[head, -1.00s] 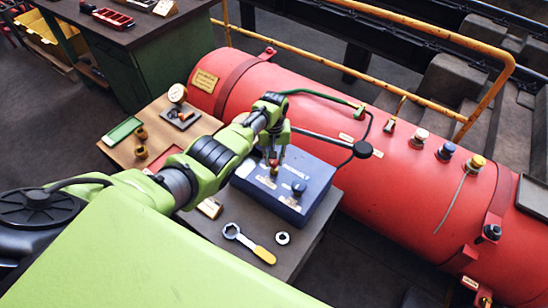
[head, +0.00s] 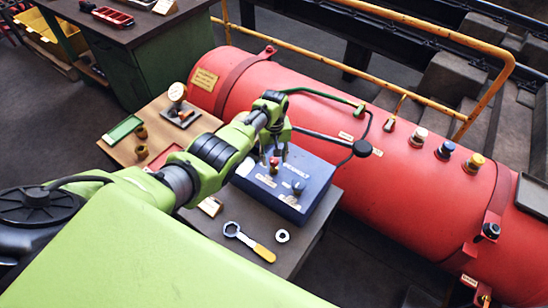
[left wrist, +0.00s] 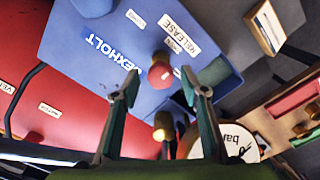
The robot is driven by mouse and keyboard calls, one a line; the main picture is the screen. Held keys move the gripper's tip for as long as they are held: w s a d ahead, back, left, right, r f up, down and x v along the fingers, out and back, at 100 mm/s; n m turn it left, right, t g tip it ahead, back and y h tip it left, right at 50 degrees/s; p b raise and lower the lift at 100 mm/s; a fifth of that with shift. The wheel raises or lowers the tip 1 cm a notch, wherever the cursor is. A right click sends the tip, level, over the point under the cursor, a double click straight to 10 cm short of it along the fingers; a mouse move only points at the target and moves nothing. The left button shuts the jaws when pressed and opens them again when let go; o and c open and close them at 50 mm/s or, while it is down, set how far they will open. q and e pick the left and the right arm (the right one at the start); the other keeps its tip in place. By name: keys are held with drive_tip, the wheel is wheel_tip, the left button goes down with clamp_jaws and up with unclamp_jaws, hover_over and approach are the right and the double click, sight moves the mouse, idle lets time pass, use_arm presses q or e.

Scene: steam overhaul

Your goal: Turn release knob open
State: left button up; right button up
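The blue box (head: 312,180) stands on the bench beside the red tank. On it is a red knob (head: 273,162), next to the RELEASE label (left wrist: 180,33) in the left wrist view, where the knob (left wrist: 160,73) shows between the fingertips. A dark knob (head: 298,187) sits nearer the box's front edge. My left gripper (head: 274,150) is just above the red knob, fingers apart and empty; it also shows in the left wrist view (left wrist: 161,88). The knob seems clear of both fingers. My right gripper is not in view.
A yellow-handled wrench (head: 248,240) and a metal ring (head: 282,236) lie on the bench in front of the box. A gauge (head: 177,93) and brass fittings stand left. The red tank (head: 400,165) and a dark rod are close behind the box.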

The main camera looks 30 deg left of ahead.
sight(274, 159)
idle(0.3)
use_arm(q)
wheel_tip(274, 159, up, 12)
idle(0.6)
idle(0.3)
